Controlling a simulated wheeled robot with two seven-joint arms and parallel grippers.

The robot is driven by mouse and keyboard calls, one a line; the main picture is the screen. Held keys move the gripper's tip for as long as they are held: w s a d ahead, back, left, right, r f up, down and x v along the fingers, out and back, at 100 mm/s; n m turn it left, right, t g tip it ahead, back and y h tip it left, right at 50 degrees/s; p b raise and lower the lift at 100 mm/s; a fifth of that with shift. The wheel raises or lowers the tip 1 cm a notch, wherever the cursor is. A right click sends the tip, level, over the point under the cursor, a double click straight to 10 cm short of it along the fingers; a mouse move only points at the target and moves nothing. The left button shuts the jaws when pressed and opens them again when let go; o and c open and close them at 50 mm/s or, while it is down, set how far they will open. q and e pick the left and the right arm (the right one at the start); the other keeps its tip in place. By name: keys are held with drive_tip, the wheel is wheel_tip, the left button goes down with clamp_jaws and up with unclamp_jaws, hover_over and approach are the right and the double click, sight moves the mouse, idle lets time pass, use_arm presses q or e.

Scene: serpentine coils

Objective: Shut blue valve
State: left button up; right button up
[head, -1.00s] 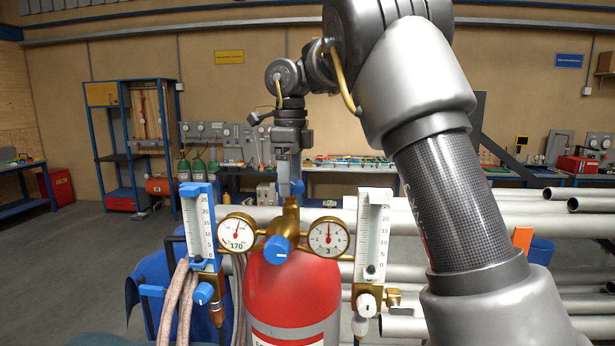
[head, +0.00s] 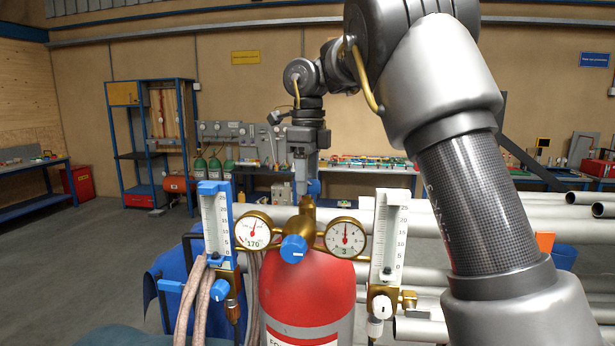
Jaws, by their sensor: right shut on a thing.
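A red cylinder (head: 310,292) stands in front of me with a brass valve body (head: 308,213) on top. My right gripper (head: 301,189) points down at the top of the brass, its jaws shut on a small blue knob (head: 314,187), mostly hidden by the fingers. A larger blue knob (head: 293,249) faces me on the regulator, between a left gauge (head: 254,231) marked 170 and a right gauge (head: 345,236) marked 3. A blue-framed flowmeter (head: 216,225) with its own blue knob (head: 220,290) is at left. My left gripper is not in view.
A white flowmeter (head: 388,240) with a white knob (head: 381,307) is right of the cylinder. Pale hoses (head: 196,300) hang at left. Horizontal pipes (head: 540,230) lie behind at right. The floor (head: 90,260) at left is clear.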

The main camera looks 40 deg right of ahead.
drive_tip(key=m, duration=1.7)
drive_tip(key=shift+m, duration=0.4)
drive_tip(key=m, duration=0.5)
drive_tip(key=shift+m, duration=0.3)
drive_tip(key=o, duration=1)
